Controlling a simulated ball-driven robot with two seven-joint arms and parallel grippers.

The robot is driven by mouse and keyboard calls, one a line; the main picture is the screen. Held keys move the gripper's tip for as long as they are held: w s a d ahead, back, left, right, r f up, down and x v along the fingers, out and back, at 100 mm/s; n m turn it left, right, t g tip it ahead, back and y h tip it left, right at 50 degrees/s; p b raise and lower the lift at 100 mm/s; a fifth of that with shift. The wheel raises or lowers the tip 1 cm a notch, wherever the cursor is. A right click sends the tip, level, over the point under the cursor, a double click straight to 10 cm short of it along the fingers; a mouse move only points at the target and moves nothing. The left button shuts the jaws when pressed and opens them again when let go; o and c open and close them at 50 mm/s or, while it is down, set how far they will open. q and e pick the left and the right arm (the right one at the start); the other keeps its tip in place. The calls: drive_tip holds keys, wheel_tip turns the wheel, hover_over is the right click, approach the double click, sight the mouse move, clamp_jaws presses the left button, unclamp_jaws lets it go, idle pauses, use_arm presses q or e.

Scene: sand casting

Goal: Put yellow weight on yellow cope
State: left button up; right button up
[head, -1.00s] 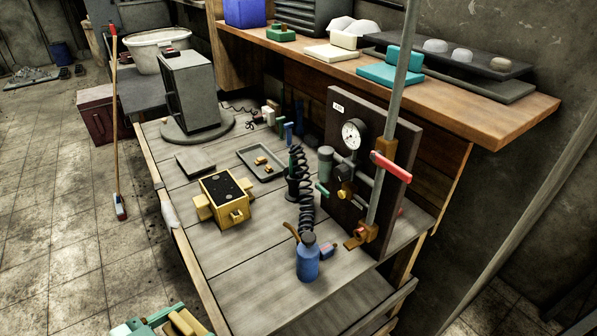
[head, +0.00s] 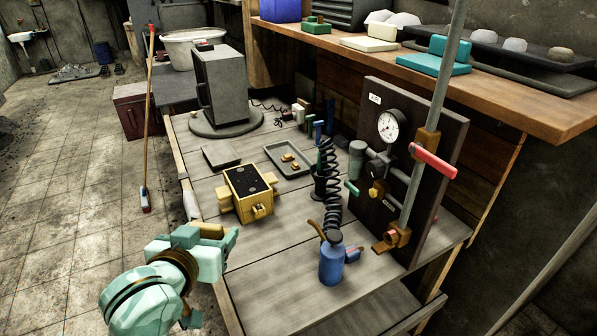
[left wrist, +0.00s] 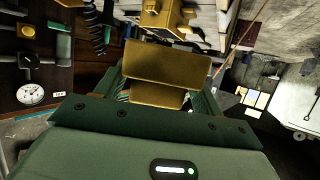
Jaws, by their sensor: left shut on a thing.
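The yellow cope (head: 262,209) is a box with a dark top and side lugs, standing on the bench near its left edge. In the left wrist view a yellow box with lugs, apparently the cope (left wrist: 160,20), shows at the top edge, beyond the weight. My left gripper (head: 212,236) is at the bench's left edge, in front of the cope and apart from it. It is shut on the yellow weight (left wrist: 165,62), a blocky piece that fills the space between the fingers. In the head view only a little of the weight (head: 208,230) shows. My right gripper is not in view.
A blue bottle (head: 331,265) and a black coiled hose (head: 329,180) stand right of the cope. A grey tray (head: 272,150) with small yellow pieces and a flat grey plate (head: 221,156) lie behind it. A gauge panel (head: 440,150) stands at right.

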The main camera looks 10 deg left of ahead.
use_arm(q)
drive_tip(key=shift+s, duration=0.1)
drive_tip(key=s+d+f+m+g+h+p, duration=0.1)
drive_tip(key=s+f+m+h+p, duration=0.15)
drive_tip(key=s, duration=0.25)
drive_tip(key=s+f+m+g+h+p, duration=0.2)
drive_tip(key=s+m+h, duration=0.2)
drive_tip(key=s, duration=0.1)
drive_tip(key=s+d+f+m+g+h+p, duration=0.1)
drive_tip(key=s+f+m+h+p, duration=0.15)
drive_tip(key=s, duration=0.25)
drive_tip(key=shift+m+g+h, duration=0.5)
drive_tip(key=shift+m+h, duration=0.2)
drive_tip(key=shift+h, duration=0.2)
drive_tip(key=d+r, duration=0.1)
drive_tip(key=s+d+r, duration=0.1)
drive_tip(key=r, duration=0.1)
drive_tip(key=d+r, duration=0.1)
drive_tip(key=shift+s+r, duration=0.3)
drive_tip(key=shift+r, duration=0.05)
